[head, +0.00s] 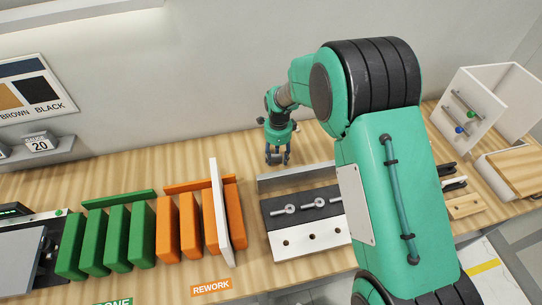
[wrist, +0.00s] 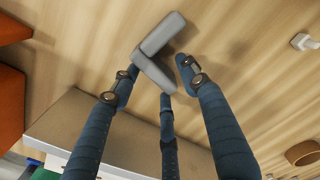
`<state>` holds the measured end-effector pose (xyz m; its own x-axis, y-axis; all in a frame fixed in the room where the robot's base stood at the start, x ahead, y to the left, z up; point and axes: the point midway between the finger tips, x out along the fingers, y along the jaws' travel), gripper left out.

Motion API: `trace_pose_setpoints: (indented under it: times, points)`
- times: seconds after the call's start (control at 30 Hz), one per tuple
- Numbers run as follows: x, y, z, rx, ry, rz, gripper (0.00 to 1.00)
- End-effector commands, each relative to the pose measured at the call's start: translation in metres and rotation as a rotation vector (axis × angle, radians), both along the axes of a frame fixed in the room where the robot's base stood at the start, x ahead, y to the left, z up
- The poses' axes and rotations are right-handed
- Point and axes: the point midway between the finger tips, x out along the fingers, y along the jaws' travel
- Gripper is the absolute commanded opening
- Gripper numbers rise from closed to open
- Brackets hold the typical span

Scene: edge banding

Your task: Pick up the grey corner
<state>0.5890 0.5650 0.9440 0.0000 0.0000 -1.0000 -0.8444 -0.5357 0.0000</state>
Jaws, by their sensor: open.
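The grey corner (wrist: 158,52) is a small L-shaped piece lying on the wooden bench top in the wrist view. My gripper (head: 277,160) points down over the back of the bench in the head view, behind the black and white fixture. In the wrist view my gripper (wrist: 158,82) has its dark blue fingers spread apart, with nothing held between them. The corner lies around and just beyond the fingertips, its bend pointing toward the left finger. I cannot tell whether a finger touches it. I cannot make the corner out in the head view.
A long grey bar (head: 295,178) stands just in front of my gripper, before the fixture (head: 310,240). Orange blocks (head: 168,230), a thin white panel (head: 220,210) and green blocks (head: 117,235) stand to the left. A white cabinet (head: 470,105) stands at the right.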

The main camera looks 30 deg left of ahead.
Motion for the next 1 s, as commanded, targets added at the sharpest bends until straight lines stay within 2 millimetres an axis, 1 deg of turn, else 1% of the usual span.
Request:
trace_pose_setpoints:
  times: [0.03,0.1,0.17,0.2,0.67,0.87,1.0]
  points:
    - [0.000,0.000,0.000,0.000,0.000,0.000,0.43]
    - [0.000,0.000,0.000,0.000,0.000,0.000,0.29]
    - [0.000,0.000,0.000,0.000,0.000,0.000,0.17]
    - [0.000,0.000,0.000,0.000,0.000,0.000,0.09]
    - [0.000,0.000,0.002,0.000,0.000,0.000,0.08]
    - [0.000,0.000,0.016,0.001,-0.001,0.000,0.08]
    - [0.000,0.000,0.035,0.001,-0.002,0.000,0.08]
